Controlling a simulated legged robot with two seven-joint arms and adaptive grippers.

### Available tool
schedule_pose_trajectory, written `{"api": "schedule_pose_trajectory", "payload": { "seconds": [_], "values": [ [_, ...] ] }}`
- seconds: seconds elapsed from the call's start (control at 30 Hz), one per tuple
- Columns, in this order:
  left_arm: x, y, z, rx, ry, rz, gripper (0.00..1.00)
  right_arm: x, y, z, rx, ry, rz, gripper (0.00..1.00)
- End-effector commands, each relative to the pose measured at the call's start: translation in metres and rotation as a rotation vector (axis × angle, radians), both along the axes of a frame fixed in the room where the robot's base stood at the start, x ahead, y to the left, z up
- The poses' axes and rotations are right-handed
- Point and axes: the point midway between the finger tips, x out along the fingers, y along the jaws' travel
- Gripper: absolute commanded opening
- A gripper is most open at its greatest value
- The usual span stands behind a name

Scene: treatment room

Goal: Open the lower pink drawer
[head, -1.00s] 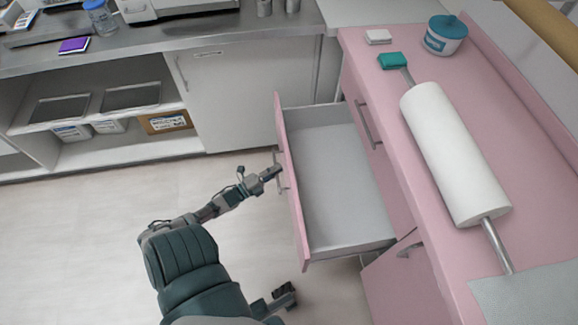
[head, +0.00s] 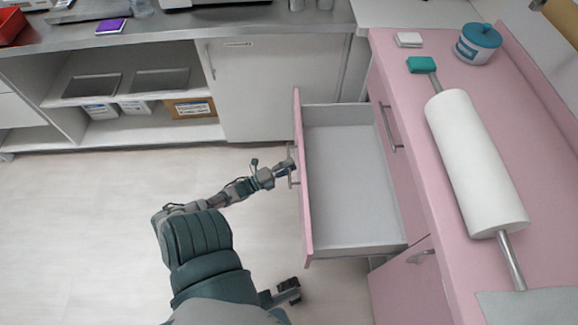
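The pink cabinet (head: 420,200) stands at the right. One drawer with a pink front (head: 302,190) is pulled far out to the left, and its grey inside (head: 350,185) is empty. My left gripper (head: 288,168) is at the handle (head: 293,172) on that drawer front. Whether its fingers are closed round the handle is too small to tell. My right gripper (head: 288,291) is low in the view, apart from the cabinet, with its fingers unclear. Another pink front with a handle (head: 421,256) shows at the lower right.
On the pink top lie a white paper roll (head: 475,165) on a metal bar, a teal block (head: 422,65), a white block (head: 408,39) and a teal-lidded tub (head: 478,43). A grey counter with open shelves (head: 140,110) runs along the back. The floor (head: 80,230) at left is clear.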

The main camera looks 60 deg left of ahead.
Motion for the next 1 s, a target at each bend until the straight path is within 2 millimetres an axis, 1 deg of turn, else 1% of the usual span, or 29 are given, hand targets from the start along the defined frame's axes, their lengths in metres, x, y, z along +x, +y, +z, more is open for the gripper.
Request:
{"api": "schedule_pose_trajectory", "payload": {
  "seconds": [0.07, 0.17, 0.27, 0.5, 0.6, 0.7, 0.8, 1.0],
  "values": [
    [-0.003, 0.001, -0.001, 0.0, 0.0, 0.001, 0.37, -0.001, 0.0, 0.001, 0.001, -0.001, 0.001, 0.4],
    [-0.014, 0.001, -0.004, -0.001, 0.002, 0.003, 0.37, -0.001, 0.0, 0.001, 0.001, -0.001, 0.001, 0.4],
    [-0.034, 0.0, -0.007, 0.0, 0.004, 0.003, 0.37, -0.001, 0.0, 0.001, 0.001, -0.001, 0.001, 0.4],
    [-0.086, -0.003, -0.016, 0.002, 0.005, 0.002, 0.37, -0.001, -0.001, 0.0, 0.002, -0.001, 0.001, 0.4],
    [-0.102, -0.003, -0.019, 0.002, 0.004, 0.001, 0.37, -0.001, -0.001, 0.0, 0.002, -0.001, 0.001, 0.4],
    [-0.112, -0.003, -0.021, 0.002, 0.004, 0.001, 0.37, 0.0, -0.001, 0.0, 0.002, 0.0, 0.001, 0.4],
    [-0.117, -0.003, -0.022, 0.002, 0.003, 0.0, 0.37, 0.0, 0.0, 0.0, 0.001, 0.0, 0.0, 0.4],
    [-0.118, -0.003, -0.022, 0.001, 0.002, -0.001, 0.37, 0.0, 0.0, 0.001, 0.0, 0.0, 0.0, 0.4]
  ]
}}
